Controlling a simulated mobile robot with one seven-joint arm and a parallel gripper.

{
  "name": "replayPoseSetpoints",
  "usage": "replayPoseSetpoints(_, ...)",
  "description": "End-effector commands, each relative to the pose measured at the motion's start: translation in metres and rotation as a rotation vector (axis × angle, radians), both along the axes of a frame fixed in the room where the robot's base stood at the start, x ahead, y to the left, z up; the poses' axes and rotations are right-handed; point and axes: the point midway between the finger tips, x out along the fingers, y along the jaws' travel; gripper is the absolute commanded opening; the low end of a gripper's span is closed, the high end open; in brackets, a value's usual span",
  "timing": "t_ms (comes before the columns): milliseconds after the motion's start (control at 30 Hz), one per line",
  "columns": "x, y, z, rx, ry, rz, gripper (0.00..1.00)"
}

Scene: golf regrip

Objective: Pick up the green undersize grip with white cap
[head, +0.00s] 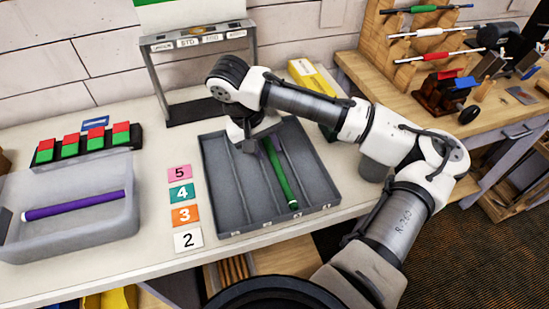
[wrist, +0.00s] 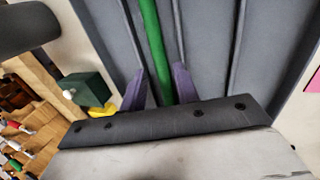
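The green grip (head: 279,174) lies lengthwise in one channel of the grey divided tray (head: 220,190). My gripper (head: 262,148) is over the far part of the tray, near the grip's far end. In the wrist view the green grip (wrist: 153,45) runs between the two purple fingers of my gripper (wrist: 159,85). The fingers are apart, with gaps on both sides of the grip. My gripper's body hides the grip's far end. I cannot tell how far the fingertips are above the tray floor.
A translucent bin (head: 110,225) with a purple grip (head: 75,205) stands at left. Numbered cards (head: 183,194) lie between bin and tray. A labelled stand (head: 160,80) is behind, and a yellow box (head: 312,75) is behind right. A workbench (head: 500,110) with clubs is at right.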

Motion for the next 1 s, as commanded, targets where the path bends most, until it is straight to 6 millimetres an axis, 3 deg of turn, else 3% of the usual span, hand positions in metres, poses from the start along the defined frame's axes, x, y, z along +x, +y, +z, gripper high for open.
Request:
replayPoseSetpoints(300, -0.001, -0.014, -0.038, 0.000, 0.001, 0.000, 0.31)
replayPoseSetpoints(567, 0.000, -0.015, -0.044, -0.001, 0.002, 0.000, 0.31)
replayPoseSetpoints(833, 0.000, -0.016, -0.045, -0.002, 0.002, -0.001, 0.00)
replayPoseSetpoints(1000, 0.000, -0.016, -0.044, -0.002, 0.002, -0.001, 0.00)
